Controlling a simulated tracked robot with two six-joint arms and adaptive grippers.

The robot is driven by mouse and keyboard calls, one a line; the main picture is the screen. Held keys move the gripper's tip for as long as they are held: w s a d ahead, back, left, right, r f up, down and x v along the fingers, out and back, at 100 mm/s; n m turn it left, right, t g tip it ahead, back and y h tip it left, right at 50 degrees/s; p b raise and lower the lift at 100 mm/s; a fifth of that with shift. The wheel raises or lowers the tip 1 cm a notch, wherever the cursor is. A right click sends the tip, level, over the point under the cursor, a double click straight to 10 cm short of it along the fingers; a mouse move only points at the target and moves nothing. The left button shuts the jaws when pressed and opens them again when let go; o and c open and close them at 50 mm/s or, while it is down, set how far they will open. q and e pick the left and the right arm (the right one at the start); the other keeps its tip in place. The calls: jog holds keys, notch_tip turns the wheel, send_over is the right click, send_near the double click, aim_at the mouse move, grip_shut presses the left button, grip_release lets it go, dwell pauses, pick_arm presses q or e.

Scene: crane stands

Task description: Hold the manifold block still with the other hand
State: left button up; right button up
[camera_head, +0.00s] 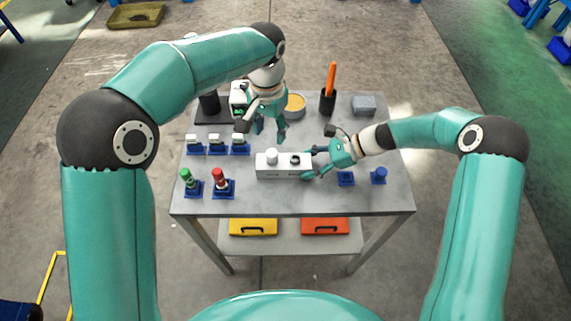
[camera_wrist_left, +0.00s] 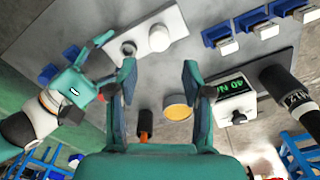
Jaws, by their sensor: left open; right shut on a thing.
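The white manifold block (camera_head: 268,173) lies on the grey table near its middle, with a white round piece on top and a dark round opening at its right end. It also shows at the top of the left wrist view (camera_wrist_left: 178,19). My right gripper (camera_head: 310,165) is shut on the block's right end; it also shows in the left wrist view (camera_wrist_left: 86,78). My left gripper (camera_head: 269,130) is open and empty, pointing down above the table behind the block, apart from it. Its two fingers (camera_wrist_left: 159,70) are spread with nothing between them.
A green-topped piece (camera_head: 187,176) and a red-topped piece (camera_head: 219,180) stand in blue holders at front left. Several white pieces in blue holders (camera_head: 215,146) stand behind.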

aim_at(271, 152)
pick_arm(q)
jog(key=shift+f, duration=4.35)
grip_shut()
jog(key=shift+r, duration=0.1)
jog(key=n, duration=0.3)
jog(key=shift+r+n, duration=0.1)
jog(key=shift+n, duration=1)
